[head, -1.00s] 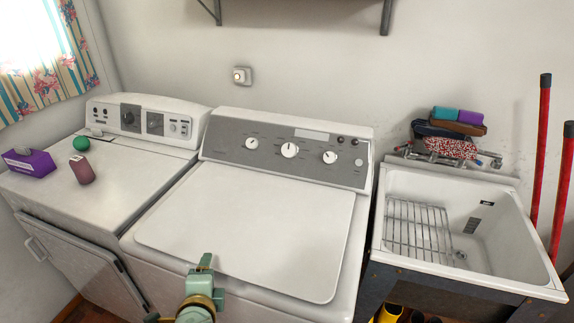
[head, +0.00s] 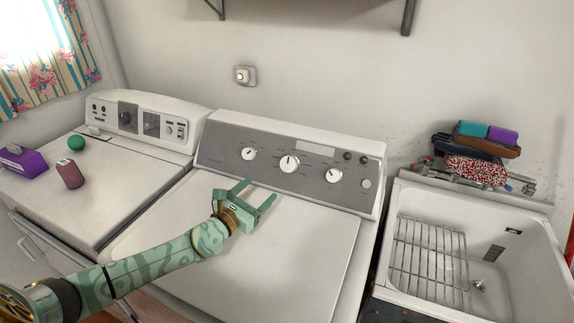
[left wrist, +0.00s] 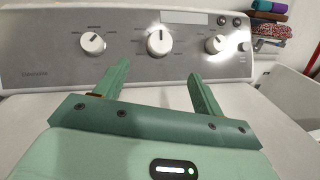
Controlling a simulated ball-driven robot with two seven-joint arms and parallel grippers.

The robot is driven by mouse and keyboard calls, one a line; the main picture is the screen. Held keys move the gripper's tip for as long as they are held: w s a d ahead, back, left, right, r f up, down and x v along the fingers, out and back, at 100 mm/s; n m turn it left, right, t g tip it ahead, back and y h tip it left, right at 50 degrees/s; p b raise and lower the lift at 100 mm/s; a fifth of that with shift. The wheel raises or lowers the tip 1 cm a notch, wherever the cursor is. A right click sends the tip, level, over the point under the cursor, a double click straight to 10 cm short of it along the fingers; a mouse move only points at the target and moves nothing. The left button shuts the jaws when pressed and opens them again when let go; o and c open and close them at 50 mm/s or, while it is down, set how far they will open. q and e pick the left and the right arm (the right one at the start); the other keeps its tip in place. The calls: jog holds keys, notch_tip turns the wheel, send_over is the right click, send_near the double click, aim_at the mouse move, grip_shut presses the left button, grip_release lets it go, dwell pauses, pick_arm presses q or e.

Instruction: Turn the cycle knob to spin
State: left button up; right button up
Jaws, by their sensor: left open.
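The washer's grey control panel (head: 225,146) carries three white knobs: a left knob (head: 249,153), a larger middle knob (head: 289,164) and a right knob (head: 333,175). I cannot read which is labelled cycle. The middle knob's dark mark points up; it also shows in the left wrist view (left wrist: 159,42). My left gripper (head: 260,189) is open and empty above the back of the washer lid, in front of the panel and apart from the knobs. In the left wrist view its two fingers (left wrist: 157,70) spread below the middle knob. My right gripper is not in view.
The white washer lid (head: 275,250) is clear. A dryer (head: 125,175) at left holds a purple box (head: 25,163), a green ball (head: 76,142) and a reddish container (head: 70,174). A utility tub (head: 510,240) with a wire rack stands at right; folded cloths lie behind it.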

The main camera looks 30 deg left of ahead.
pick_arm(q)
jog(key=b, duration=0.1)
send_near(287, 165)
jog(key=w+b, duration=0.1)
jog(key=w, duration=0.1)
jog(key=w+b, duration=0.1)
jog(key=w, duration=0.2)
jog(key=w+b, duration=0.1)
jog(key=w, duration=0.2)
jog(key=shift+w+d+f, duration=0.15)
jog(key=shift+d, duration=0.2)
jog(key=shift+w, duration=0.45)
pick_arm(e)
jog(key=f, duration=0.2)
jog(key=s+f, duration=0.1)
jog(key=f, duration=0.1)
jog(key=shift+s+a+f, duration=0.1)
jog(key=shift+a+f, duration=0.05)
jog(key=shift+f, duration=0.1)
pick_arm(q)
jog(key=shift+r, duration=0.25)
jog(key=shift+c, duration=0.3)
jog(key=c, duration=0.9)
